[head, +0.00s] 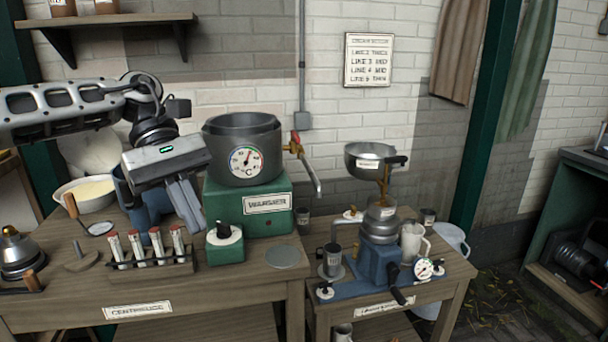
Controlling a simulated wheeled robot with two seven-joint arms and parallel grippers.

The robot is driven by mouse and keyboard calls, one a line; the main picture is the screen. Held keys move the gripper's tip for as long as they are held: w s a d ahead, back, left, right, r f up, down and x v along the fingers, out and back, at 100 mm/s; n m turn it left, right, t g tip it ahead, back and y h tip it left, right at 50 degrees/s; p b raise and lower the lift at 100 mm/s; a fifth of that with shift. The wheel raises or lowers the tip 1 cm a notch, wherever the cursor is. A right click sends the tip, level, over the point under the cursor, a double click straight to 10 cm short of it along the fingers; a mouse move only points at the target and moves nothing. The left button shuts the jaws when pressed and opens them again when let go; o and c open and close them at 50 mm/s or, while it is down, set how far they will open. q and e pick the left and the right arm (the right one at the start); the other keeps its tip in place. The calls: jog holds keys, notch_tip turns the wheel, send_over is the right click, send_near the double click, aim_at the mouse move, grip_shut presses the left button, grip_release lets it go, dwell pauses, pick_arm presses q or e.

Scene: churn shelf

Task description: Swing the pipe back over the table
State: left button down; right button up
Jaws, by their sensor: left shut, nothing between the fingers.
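A grey metal pipe (311,172) comes off the brass tap with a red handle (296,142) on the right side of the warmer pot (243,147). It slants down to the right, and its end hangs in the air near the gap between the two tables. Exactly what lies under the end is hard to tell. The pot stands on the green base labelled WARMER (262,203). My left gripper (190,218) is shut and empty, pointing down left of the warmer, apart from the pipe. My right gripper is out of view.
The left wooden table (160,290) holds a rack of tubes (150,262), a green box with a knob (225,243) and a white bowl (85,193). The right table holds a blue separator machine (378,262) with a metal bowl on top (370,160), right of the pipe.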

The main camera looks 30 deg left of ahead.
pick_arm(q)
jog(key=w+d+f+n+t+h, duration=0.1)
jog(key=w+d+f+n+t, duration=0.15)
jog(key=f+n+t, duration=1.05)
jog(key=w+d+f+n+t+h, duration=0.1)
jog(key=d+f+n+t, duration=0.25)
jog(key=f+n, duration=1)
jog(key=s+d+f+n+g+y, duration=0.2)
jog(key=d+n, duration=0.5)
jog(key=n, duration=0.7)
jog(key=s+d+f+n+g+y, duration=0.2)
jog(key=s+d+f+n+y, duration=0.2)
jog(key=n, duration=1.1)
jog(key=s+d+f, duration=0.3)
jog(key=f, duration=0.1)
jog(key=shift+s+d+f+y, duration=0.15)
jog(key=shift+y, duration=0.15)
jog(key=shift+d, duration=0.1)
